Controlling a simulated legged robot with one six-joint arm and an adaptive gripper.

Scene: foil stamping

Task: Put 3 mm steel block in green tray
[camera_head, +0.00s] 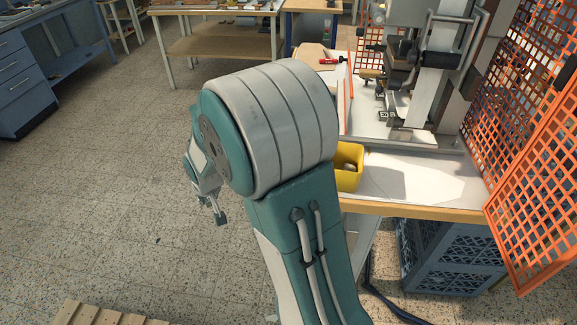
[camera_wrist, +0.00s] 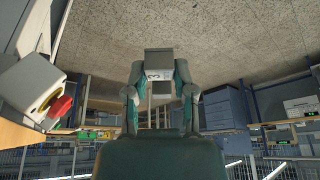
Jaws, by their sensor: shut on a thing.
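My gripper (camera_wrist: 159,88) is shut on a grey steel block (camera_wrist: 159,60) in the wrist view. The block sits between the two fingertips and bears a white label with a "3". In the camera_head view my gripper (camera_head: 213,207) shows small, left of my arm, over open floor and away from the bench. The block cannot be made out clearly there. I cannot make out a green tray in either view; a small green patch at the wrist view's lower left is too small to identify.
A workbench (camera_head: 420,211) with a press (camera_head: 425,75) stands at right, with a yellow bin (camera_head: 350,166) at its near left corner. Orange mesh guards (camera_head: 540,130) flank it. Blue crates (camera_head: 450,250) sit below. A wooden pallet (camera_head: 95,315) lies front left. The floor at left is clear.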

